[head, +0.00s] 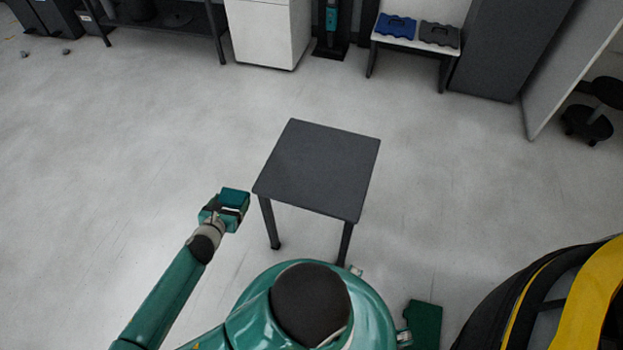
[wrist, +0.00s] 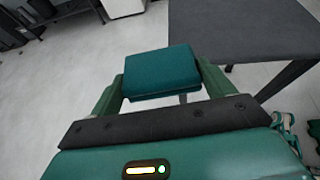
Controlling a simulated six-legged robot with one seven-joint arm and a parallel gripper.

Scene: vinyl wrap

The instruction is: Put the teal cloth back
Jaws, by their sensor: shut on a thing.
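The teal cloth (head: 236,196) looks like a small, thick folded block. My gripper (head: 226,208) is shut on it and holds it to the left of the small dark table, clear of the tabletop. In the wrist view the cloth (wrist: 162,68) sits between the two green fingers, one at each side. A blue folded cloth (head: 396,27) and a dark grey one (head: 439,35) lie side by side on a low bench (head: 402,42) at the back right. The faces of the cloth against the fingers are hidden.
The dark square table (head: 318,165) stands in front of me with an empty top. A white cabinet (head: 262,32) and a dark cabinet (head: 507,45) stand at the back. A black and yellow object (head: 560,300) is close at bottom right. The floor between is open.

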